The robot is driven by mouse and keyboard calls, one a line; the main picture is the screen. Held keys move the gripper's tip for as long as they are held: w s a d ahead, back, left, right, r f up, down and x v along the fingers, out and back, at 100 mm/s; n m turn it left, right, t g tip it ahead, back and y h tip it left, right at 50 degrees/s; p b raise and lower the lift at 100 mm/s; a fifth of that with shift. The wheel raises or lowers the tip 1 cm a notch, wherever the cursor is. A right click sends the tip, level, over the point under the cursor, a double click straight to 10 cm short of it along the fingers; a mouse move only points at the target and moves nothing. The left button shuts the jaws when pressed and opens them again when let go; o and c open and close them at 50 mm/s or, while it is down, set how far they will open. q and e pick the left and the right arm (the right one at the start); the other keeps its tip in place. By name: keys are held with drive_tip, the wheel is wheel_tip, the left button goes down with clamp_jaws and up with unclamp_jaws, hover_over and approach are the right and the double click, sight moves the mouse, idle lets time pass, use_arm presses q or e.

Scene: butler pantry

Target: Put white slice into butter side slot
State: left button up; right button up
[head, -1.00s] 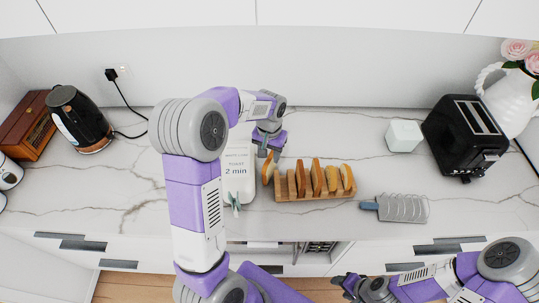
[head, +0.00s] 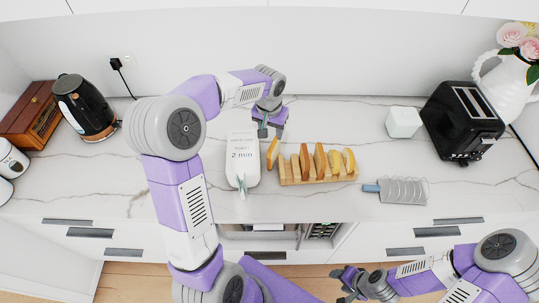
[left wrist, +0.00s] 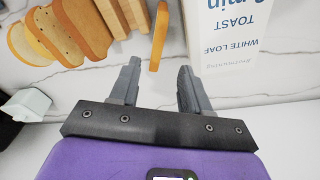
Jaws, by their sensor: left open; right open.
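In the left wrist view this slice (left wrist: 158,37) shows beyond the gap between the open fingers (left wrist: 158,80), not gripped. The black toaster (head: 462,120) stands at the right with two slots on top. I cannot tell which slot is the butter side. My right gripper (head: 347,283) is open and empty in front of the counter.
A white pack lettered "white loaf toast 2 min" (head: 242,170) lies left of the slice. A kettle (head: 85,108) stands left.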

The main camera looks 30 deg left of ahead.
sight(274, 143)
use_arm(q)
drive_tip(key=f, duration=0.2)
drive_tip(key=w+f, duration=0.1)
drive_tip(key=f, duration=0.5)
drive_tip(key=shift+w, duration=0.35)
drive_tip(key=c, duration=0.7)
